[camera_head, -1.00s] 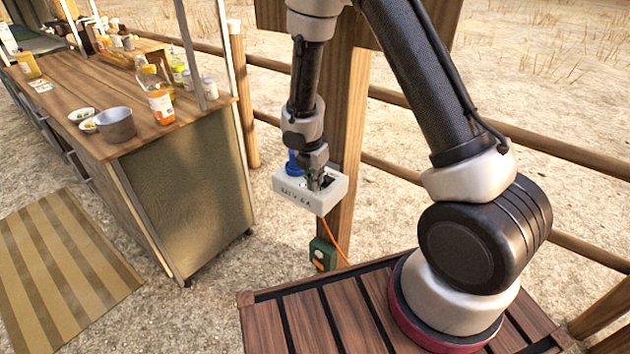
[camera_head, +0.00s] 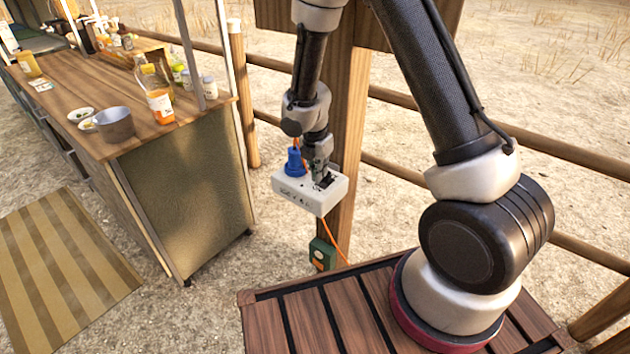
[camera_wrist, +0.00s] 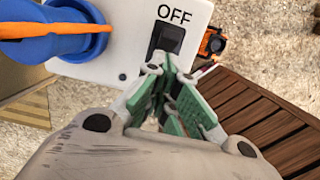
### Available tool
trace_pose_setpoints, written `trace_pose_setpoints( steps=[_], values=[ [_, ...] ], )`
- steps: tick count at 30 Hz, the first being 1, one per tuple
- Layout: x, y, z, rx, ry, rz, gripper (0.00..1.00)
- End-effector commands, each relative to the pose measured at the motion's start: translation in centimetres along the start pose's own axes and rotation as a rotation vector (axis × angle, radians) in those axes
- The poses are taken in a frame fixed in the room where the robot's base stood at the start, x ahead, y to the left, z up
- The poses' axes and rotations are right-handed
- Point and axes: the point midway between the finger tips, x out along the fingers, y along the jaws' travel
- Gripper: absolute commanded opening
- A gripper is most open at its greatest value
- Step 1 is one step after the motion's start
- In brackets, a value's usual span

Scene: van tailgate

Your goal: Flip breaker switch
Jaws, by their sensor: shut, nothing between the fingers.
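A white breaker box (camera_head: 312,195) is fixed to the wooden post. Its black rocker switch (camera_wrist: 168,38) shows in the wrist view below the printed word OFF. A blue plug (camera_head: 295,162) with an orange cable stands in the box left of the switch; it also shows in the wrist view (camera_wrist: 55,28). My gripper (camera_head: 321,176) is shut and empty over the box. In the wrist view its green-padded fingertips (camera_wrist: 158,62) are close to the lower edge of the switch. I cannot tell whether they touch it.
A green box (camera_head: 322,254) sits low on the post, with an orange cable beside it. A wooden counter (camera_head: 95,140) with a pot (camera_head: 115,124) and bottles stands left. Wooden rails run behind my arm.

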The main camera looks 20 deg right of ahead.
Motion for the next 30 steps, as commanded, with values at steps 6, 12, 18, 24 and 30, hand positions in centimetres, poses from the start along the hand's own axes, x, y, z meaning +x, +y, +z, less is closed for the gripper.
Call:
trace_pose_setpoints(
  steps=[6,12,18,24,30],
  values=[
    [0.0,0.0,-0.1,-0.001,0.0,0.0,0.0],
    [-0.5,0.0,0.0,-0.001,-0.001,0.0,0.0],
    [-1.4,0.0,0.1,-0.001,0.0,0.0,0.0],
    [-1.6,0.0,0.1,-0.001,0.0,-0.001,0.0],
    [-1.7,0.0,0.1,-0.001,0.0,0.0,0.0]
  ],
)
